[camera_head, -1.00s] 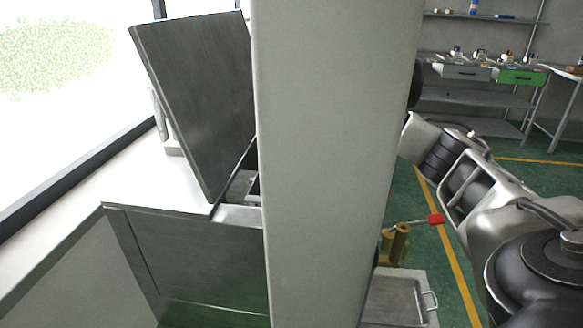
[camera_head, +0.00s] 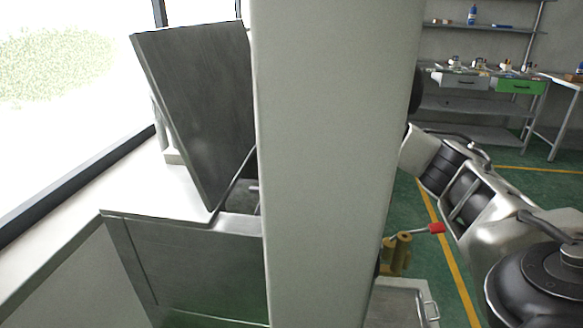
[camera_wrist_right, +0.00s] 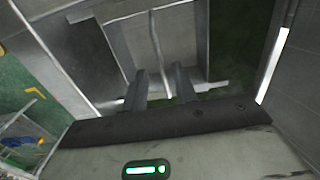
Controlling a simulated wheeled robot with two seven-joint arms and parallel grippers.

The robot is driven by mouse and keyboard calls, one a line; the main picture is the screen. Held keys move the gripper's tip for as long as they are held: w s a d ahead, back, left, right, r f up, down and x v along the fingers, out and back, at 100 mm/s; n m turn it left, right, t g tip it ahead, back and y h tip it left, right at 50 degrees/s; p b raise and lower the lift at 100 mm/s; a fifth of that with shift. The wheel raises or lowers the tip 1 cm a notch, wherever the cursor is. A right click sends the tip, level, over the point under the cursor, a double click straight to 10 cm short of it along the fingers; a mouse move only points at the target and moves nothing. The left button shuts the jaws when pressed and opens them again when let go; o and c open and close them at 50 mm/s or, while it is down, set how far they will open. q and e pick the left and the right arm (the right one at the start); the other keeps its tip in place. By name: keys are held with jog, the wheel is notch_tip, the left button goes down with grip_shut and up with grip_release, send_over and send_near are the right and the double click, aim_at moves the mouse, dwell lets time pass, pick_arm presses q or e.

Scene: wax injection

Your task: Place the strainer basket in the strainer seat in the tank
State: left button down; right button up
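A grey metal tank (camera_head: 195,262) stands left of my column in the head view, with its lid (camera_head: 195,110) raised. Only a sliver of its opening (camera_head: 245,198) shows beside my column. My right arm comes in from the right and passes behind the column, which hides its gripper there. In the right wrist view my right gripper (camera_wrist_right: 160,85) has its two fingers apart. A thin metal rod (camera_wrist_right: 156,45) shows between them, with gaps at both sides. A grey walled metal recess (camera_wrist_right: 180,35) lies beyond. I cannot clearly identify the strainer basket or its seat. My left gripper is out of view.
A window ledge (camera_head: 60,238) runs along the left. Shelving (camera_head: 470,105) stands at the back right, beyond open green floor.

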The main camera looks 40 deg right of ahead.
notch_tip(320, 180, up, 13)
dwell(0.6)
dwell(0.5)
